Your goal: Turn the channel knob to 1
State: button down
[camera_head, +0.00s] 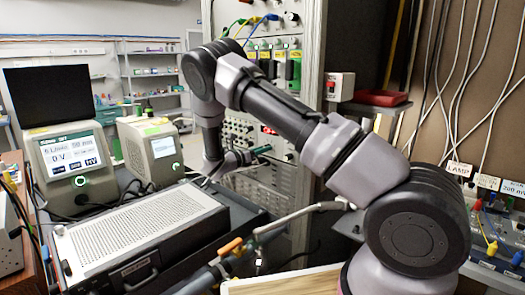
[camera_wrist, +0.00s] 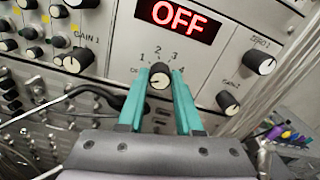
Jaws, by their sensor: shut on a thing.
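The channel knob (camera_wrist: 159,77), black with a pale face, sits on the panel in the wrist view between the two teal fingers of my gripper (camera_wrist: 160,82). The fingers are shut on its sides. The numbers 1 to 4 are printed in an arc around it, and a label at its lower left is partly hidden by a finger. The knob's pointer is too small to read with certainty. A red-lit display (camera_wrist: 178,20) above the knob reads OFF. In the head view my gripper (camera_head: 240,157) reaches the rack panel, and the knob cannot be made out there.
A GAIN knob (camera_wrist: 228,102) and a ZERO knob (camera_wrist: 260,62) sit to the right on the same panel. Another GAIN knob (camera_wrist: 77,60) and a dark cable (camera_wrist: 95,92) are to the left. A perforated instrument box (camera_head: 135,235) stands in the foreground of the head view.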

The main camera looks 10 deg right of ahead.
jog(key=shift+m, duration=4.4)
jog(key=c, duration=0.6)
grip_release()
jog(key=shift+s+a, duration=0.1)
jog(key=v, duration=1)
jog(key=shift+s+a+r, duration=0.1)
jog(key=shift+s+a, duration=0.1)
jog(key=shift+s, duration=0.05)
